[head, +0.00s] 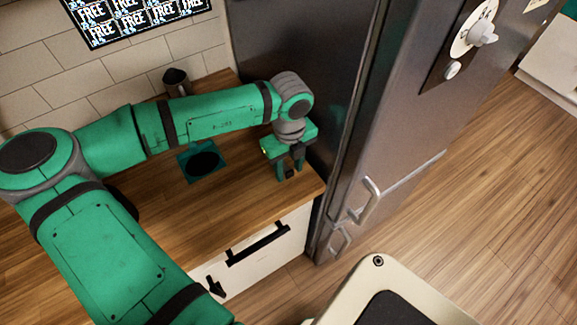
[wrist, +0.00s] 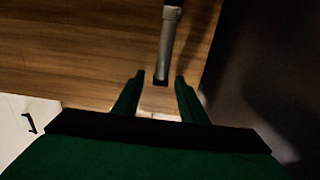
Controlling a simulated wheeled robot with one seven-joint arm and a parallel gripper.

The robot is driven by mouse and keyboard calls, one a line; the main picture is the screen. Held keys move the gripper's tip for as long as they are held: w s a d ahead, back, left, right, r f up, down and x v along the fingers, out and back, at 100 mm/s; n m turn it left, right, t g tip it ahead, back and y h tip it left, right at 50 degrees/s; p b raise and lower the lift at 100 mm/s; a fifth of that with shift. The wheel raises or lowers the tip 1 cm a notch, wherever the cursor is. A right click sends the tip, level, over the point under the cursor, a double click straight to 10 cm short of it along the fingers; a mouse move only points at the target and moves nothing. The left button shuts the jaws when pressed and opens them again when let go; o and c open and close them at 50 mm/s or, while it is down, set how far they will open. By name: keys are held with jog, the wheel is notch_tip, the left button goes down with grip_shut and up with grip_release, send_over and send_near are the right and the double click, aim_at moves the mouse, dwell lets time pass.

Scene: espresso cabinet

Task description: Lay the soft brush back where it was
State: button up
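My gripper (head: 290,169) is low over the right end of the wooden counter, close to the fridge side. In the wrist view my gripper (wrist: 159,84) has its two green fingers apart. A slim grey rod with black ends (wrist: 166,48), likely the soft brush, reaches in from the top of the wrist view. Its near black end lies between the fingertips, with a gap on each side. I cannot tell whether it rests on the counter. In the head view a small dark piece (head: 289,174) shows between the fingers; the rest is hidden.
A teal mat with a black round patch (head: 187,176) lies on the counter left of my gripper. A dark-topped pot (head: 177,81) stands at the back wall. The steel fridge (head: 400,140) closes off the right side. A white drawer front (head: 262,257) with a black handle is below.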

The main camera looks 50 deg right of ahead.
jog(key=shift+s, duration=0.15)
jog(key=shift+r, duration=0.15)
notch_tip(320, 180, up, 12)
dwell(0.5)
dwell(0.5)
